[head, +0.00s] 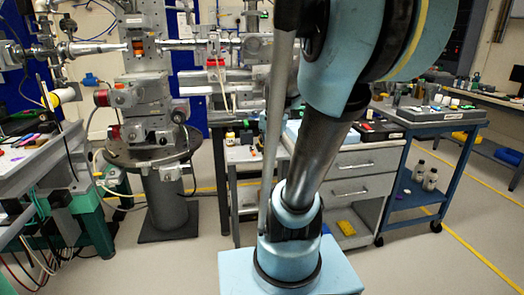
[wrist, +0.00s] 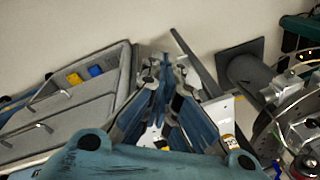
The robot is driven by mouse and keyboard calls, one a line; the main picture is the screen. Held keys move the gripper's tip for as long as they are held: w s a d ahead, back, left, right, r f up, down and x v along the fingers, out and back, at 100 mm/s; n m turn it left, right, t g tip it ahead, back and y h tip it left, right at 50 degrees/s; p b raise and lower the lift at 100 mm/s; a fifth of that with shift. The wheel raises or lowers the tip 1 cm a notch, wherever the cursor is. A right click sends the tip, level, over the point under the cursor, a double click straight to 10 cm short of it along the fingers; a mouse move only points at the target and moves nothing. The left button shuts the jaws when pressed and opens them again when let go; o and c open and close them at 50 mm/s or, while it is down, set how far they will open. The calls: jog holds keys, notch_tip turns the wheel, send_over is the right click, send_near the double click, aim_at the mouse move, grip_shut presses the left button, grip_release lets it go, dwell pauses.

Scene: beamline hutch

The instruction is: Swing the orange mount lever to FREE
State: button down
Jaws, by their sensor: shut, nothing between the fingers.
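I cannot make out the orange mount lever or a FREE marking for certain. In the head view a small orange part (head: 138,47) sits high on the grey instrument column (head: 140,85), and it is too small to tell whether it is the lever. My gripper (wrist: 166,72) shows in the wrist view with its blue-grey fingers close together and nothing held. It points down toward the floor, between a drawer cabinet and the instrument stand. In the head view my arm fills the upper right and my gripper is out of sight.
The drawer cabinet (head: 352,190) stands behind my arm, with a blue cart (head: 430,122) to its right. The stand's round plate (head: 118,158) is left of centre. A cluttered bench (head: 38,160) is at the left edge. The floor (head: 420,255) at front right is clear.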

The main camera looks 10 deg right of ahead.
aim_at(253, 152)
jog(key=w+d+m+y, duration=0.1)
jog(key=w+d+m, duration=0.3)
jog(key=w, duration=0.8)
jog(key=w+d+r+m+g+y, duration=0.1)
jog(key=w+d+m, duration=0.4)
jog(key=w, duration=0.6)
jog(key=shift+w+d+m, duration=0.3)
jog(key=shift+w+m, duration=0.1)
jog(key=shift+m, duration=0.7)
jog(key=x, duration=1)
jog(key=shift+s+a+r, duration=0.1)
jog(key=shift+a, duration=0.05)
jog(key=shift+a+f, duration=0.25)
jog(key=shift+a, duration=0.95)
jog(key=shift+a+f, duration=0.15)
jog(key=shift+a, duration=0.65)
jog(key=shift+s+d, duration=0.1)
jog(key=shift+d, duration=0.05)
